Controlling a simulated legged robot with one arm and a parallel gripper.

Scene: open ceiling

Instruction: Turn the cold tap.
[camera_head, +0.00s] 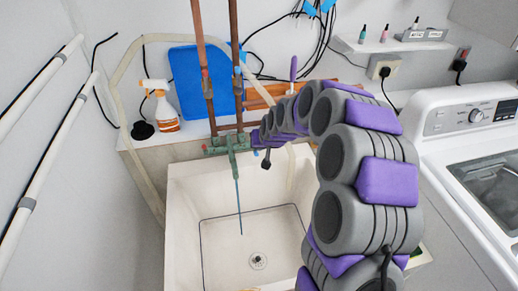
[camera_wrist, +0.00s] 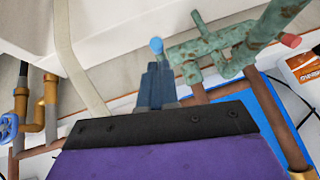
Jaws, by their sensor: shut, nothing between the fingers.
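The tap is a weathered green mixer (camera_head: 230,143) on the wall above the sink, with a spout hanging over the basin. In the wrist view its body (camera_wrist: 225,50) has a blue-ended cold handle (camera_wrist: 156,45) and a red-ended hot handle (camera_wrist: 290,40). My gripper (camera_wrist: 158,72) is shut and empty. Its fingertips are at the blue end, overlapping the handle in the picture; I cannot tell whether they touch. In the head view my arm reaches over the sink's right side, and the gripper beside the tap is mostly hidden by it.
The white sink (camera_head: 180,230) lies below. Copper pipes (camera_head: 203,60) rise behind the tap. A spray bottle (camera_head: 163,108) and a blue board (camera_head: 190,85) stand on the left ledge. A white washing machine (camera_head: 450,140) is at right. A blue valve wheel (camera_wrist: 8,127) is on a nearby pipe.

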